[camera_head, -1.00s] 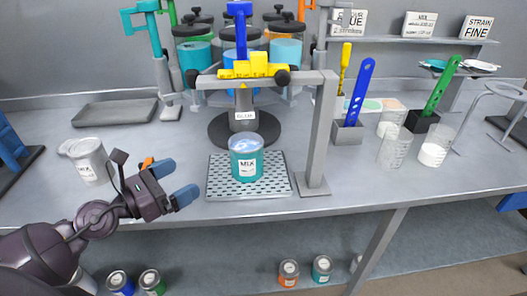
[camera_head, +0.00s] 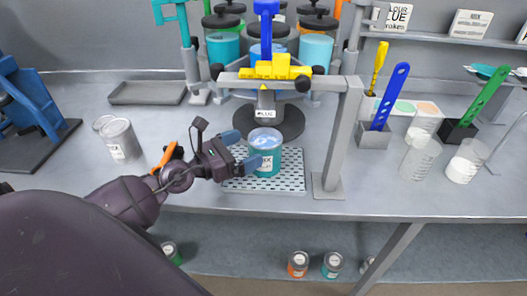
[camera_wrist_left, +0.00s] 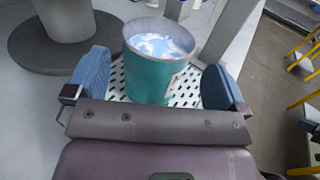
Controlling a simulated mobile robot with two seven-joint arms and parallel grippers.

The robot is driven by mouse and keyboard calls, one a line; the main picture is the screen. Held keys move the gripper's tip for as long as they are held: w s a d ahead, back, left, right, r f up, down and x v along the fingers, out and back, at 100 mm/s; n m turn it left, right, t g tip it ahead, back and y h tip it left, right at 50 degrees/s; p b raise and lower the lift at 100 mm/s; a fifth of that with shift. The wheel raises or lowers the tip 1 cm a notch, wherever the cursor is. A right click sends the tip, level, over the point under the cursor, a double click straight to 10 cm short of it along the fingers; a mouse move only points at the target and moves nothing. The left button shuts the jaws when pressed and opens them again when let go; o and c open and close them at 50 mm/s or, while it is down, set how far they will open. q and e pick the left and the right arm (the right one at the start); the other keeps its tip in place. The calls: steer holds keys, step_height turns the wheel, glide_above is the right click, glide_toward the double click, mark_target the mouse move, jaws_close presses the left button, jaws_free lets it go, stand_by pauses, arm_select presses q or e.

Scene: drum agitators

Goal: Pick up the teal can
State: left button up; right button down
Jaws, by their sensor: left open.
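The teal can (camera_head: 265,152) stands upright on a perforated tray (camera_head: 287,176) under a grey frame. It has a white label and pale blue-white contents. In the left wrist view the teal can (camera_wrist_left: 155,62) stands between the two blue fingers of my left gripper (camera_wrist_left: 158,85), with gaps visible on both sides. In the head view my left gripper (camera_head: 240,152) reaches the can from the left, its fingers open, one behind and one in front of the can.
The grey frame's post (camera_head: 341,135) stands right of the can, and a yellow block (camera_head: 278,68) sits on its crossbar. A metal can (camera_head: 121,142) stands at the left. Clear cups (camera_head: 420,158) stand at the right. The counter's front edge runs just before the tray.

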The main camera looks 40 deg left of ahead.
mark_target(279, 134)
arm_select(q)
steer(key=shift+w+d, duration=0.15)
steer(key=shift+w, duration=0.2)
steer(key=p+x, duration=0.1)
steer(key=x, duration=0.3)
steer(key=shift+w, duration=0.1)
steer(key=shift+w+d, duration=0.15)
steer(key=shift+w, duration=0.15)
steer(key=c, duration=1.4)
arm_select(e)
steer(key=shift+d+r, duration=0.15)
steer(key=shift+r, duration=0.7)
